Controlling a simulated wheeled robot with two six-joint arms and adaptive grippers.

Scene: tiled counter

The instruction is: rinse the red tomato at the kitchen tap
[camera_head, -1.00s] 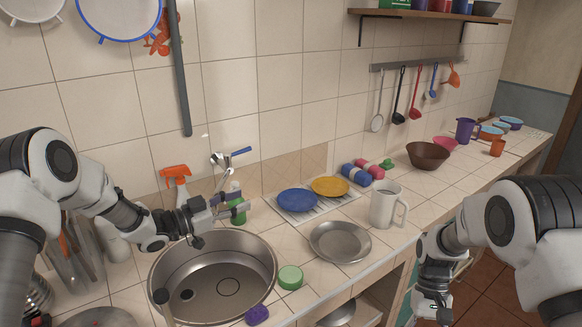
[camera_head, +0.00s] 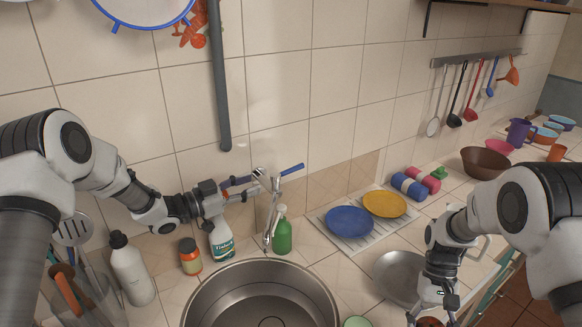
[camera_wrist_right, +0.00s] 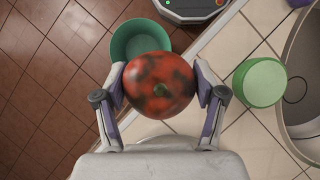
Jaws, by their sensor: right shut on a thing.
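The red tomato (camera_wrist_right: 158,85) has dark smudges and sits between the fingers of my right gripper (camera_wrist_right: 163,88) in the right wrist view. In the head view only a sliver of the tomato (camera_head: 430,322) shows at the bottom edge, under my right gripper (camera_head: 432,308). The metal tap (camera_head: 270,212) with a blue-tipped lever (camera_head: 291,169) stands behind the round steel sink (camera_head: 312,283). My left gripper (camera_head: 259,184) is open and empty, its fingertips close beside the tap's top; I cannot tell whether they touch. No water stream is visible.
A spray bottle (camera_head: 221,240), an orange-lidded jar (camera_head: 190,257) and a green soap bottle (camera_head: 283,235) stand behind the sink. A grey plate (camera_head: 396,275) lies right of it. In the wrist view, a green round container (camera_wrist_right: 260,82) sits near the sink and a teal bowl (camera_wrist_right: 128,32) shows beyond the tomato.

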